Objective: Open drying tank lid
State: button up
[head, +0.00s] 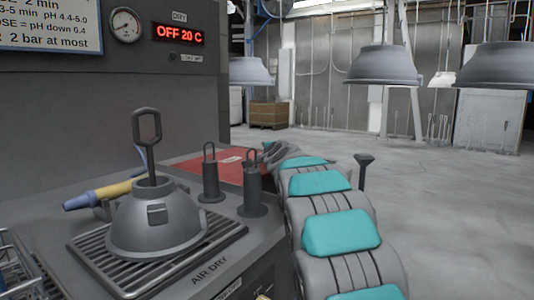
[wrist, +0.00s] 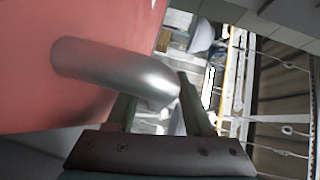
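The drying tank lid is the flat red panel (head: 222,164) on the counter in the head view. In the wrist view its red surface (wrist: 60,95) fills the left side, with a silver bent bar handle (wrist: 115,70) standing out from it. My gripper (wrist: 160,95) is at this handle, its two fingers apart with the handle's bent end between them. The handle hides part of the left finger; firm contact cannot be made out. In the head view my gripper (head: 268,150) is small at the lid's far right edge, its fingers unclear.
A grey dome hood (head: 155,228) with an upright hook sits on a slatted rack (head: 90,250). Two dark hooked cylinders (head: 251,192) stand near the lid's front edge. A yellow-handled tool (head: 100,193) lies behind the hood.

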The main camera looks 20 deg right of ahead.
jog(key=shift+s+f, duration=0.1)
jog(key=shift+f, duration=0.05)
jog(key=shift+s+a+b, duration=0.15)
jog(key=shift+s+b, duration=0.15)
jog(key=shift+s, duration=0.2)
jog(key=shift+s+a+r+b, duration=0.15)
jog(key=shift+s+r+b, duration=0.05)
jog(key=shift+s, duration=0.9)
jog(key=shift+s+a+r+b, duration=0.1)
jog(key=shift+s+r+b, duration=0.15)
jog(key=shift+s, duration=0.8)
jog(key=shift+s+a+r+b, duration=0.15)
jog(key=shift+s+b, duration=0.05)
jog(key=shift+s, duration=0.9)
